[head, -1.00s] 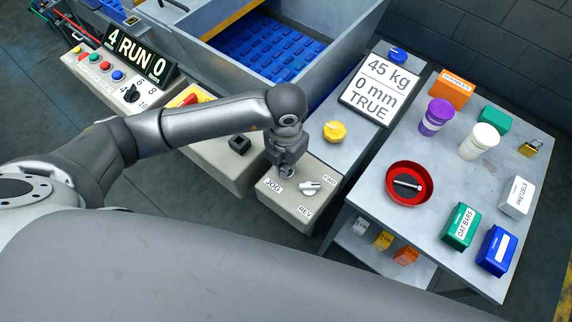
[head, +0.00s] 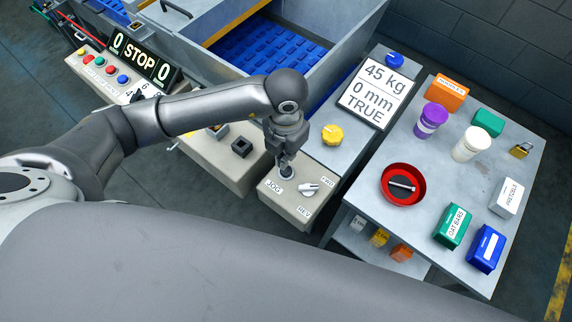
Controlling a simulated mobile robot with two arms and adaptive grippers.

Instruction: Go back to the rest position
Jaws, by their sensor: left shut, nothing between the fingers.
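My left gripper (head: 285,163) points down over the left side of the beige JOG box (head: 297,205). It is shut and empty. Its tips are just above the dark round button (head: 286,173) near the JOG label; I cannot tell whether they touch it. A white selector knob (head: 309,190) sits to the right of the button, between the FWD and REV labels. My right gripper is not in view.
A display (head: 139,58) reads 0 STOP 0. A beige panel with a black knob (head: 241,147) stands left of the box. A grey table (head: 440,175) with a red bowl (head: 418,170), tubs and packages stands at right. Metal hopper walls rise behind my arm.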

